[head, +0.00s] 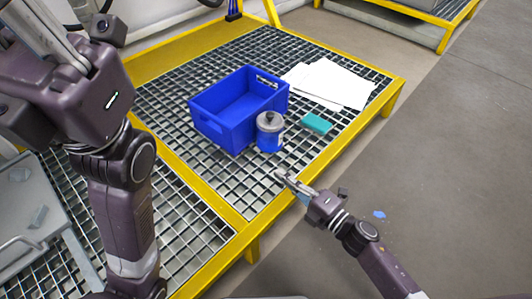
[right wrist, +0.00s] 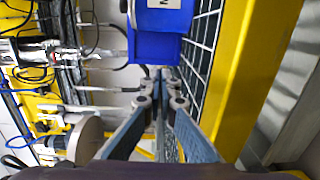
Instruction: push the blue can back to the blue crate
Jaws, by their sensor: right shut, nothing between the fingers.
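The blue can (head: 270,139), with a grey lid, stands upright on the grating close against the front right side of the blue crate (head: 222,133). Whether they touch, I cannot tell. The crate is open on top and looks empty. My right gripper (head: 281,175) is shut and empty, a short way in front of the can and apart from it. In the right wrist view the shut fingers (right wrist: 160,75) point toward the can (right wrist: 165,18), which is cut off by the top edge, and the crate (right wrist: 153,47). My left gripper is not in view.
White sheets (head: 328,84) and a teal block (head: 316,123) lie on the grating right of the crate. The yellow frame (head: 345,147) edges the platform. A grey tray (head: 30,210) is at the left. The grating in front of the can is bare.

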